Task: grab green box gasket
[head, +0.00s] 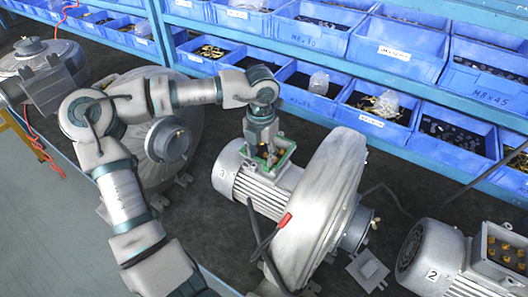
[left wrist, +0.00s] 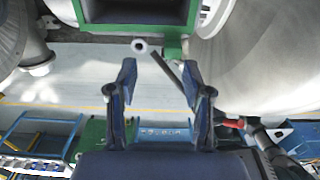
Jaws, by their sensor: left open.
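The green box gasket (head: 286,157) is a green square frame on top of the blower motor marked 3 (head: 232,172), in the middle of the head view. My left gripper (head: 265,152) points down over it, and its fingers partly hide it. In the left wrist view the green frame (left wrist: 100,28) runs along the top around a dark opening. My left gripper's two fingers (left wrist: 160,80) are apart there, with nothing held between them. The frame lies beyond the fingertips, and I cannot tell whether they touch it. My right gripper is not in view.
The large grey blower housing (head: 325,190) stands right of the gasket, with a red-tipped cable (head: 284,220) in front. A motor marked 2 (head: 440,258) is at the lower right, another blower (head: 168,145) at left. Blue parts bins (head: 300,30) line the back.

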